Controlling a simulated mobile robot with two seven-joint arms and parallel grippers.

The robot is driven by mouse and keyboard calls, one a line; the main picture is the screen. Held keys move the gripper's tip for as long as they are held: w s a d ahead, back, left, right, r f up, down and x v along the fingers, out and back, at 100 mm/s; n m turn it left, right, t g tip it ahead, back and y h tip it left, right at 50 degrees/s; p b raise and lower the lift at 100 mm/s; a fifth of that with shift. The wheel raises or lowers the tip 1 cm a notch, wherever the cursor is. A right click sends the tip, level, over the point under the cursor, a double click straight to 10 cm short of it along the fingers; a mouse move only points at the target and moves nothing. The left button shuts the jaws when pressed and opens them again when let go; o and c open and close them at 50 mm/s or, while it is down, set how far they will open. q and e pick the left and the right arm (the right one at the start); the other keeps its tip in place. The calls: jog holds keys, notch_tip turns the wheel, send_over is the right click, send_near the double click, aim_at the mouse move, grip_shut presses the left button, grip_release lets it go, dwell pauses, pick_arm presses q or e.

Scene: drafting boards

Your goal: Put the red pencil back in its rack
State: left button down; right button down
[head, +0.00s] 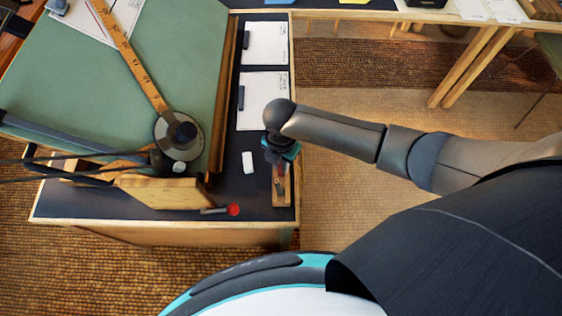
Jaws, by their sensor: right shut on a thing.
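My right gripper (281,157) is over the right edge of the dark desk, pointing down. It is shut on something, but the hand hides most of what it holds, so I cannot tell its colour. Directly below it, a small wooden rack (288,190) lies along the desk's right edge, partly covered by the gripper. A small dark piece shows at the rack. I cannot make out the red pencil clearly. My left gripper is not in view.
A white eraser (248,162) lies left of the rack. A grey item with a red round end (233,209) lies near the front edge. The green drafting board (180,60) with its ruler arm (135,62) fills the left. White papers (264,95) lie behind.

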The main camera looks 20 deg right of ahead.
jog(key=shift+f+b, duration=0.3)
jog(key=shift+f, duration=0.15)
dwell(0.5)
jog(key=c, duration=0.8)
grip_release()
jog(key=shift+o, duration=0.2)
jog(key=shift+r, duration=0.15)
notch_tip(320, 180, up, 15)
jog(key=p, duration=0.3)
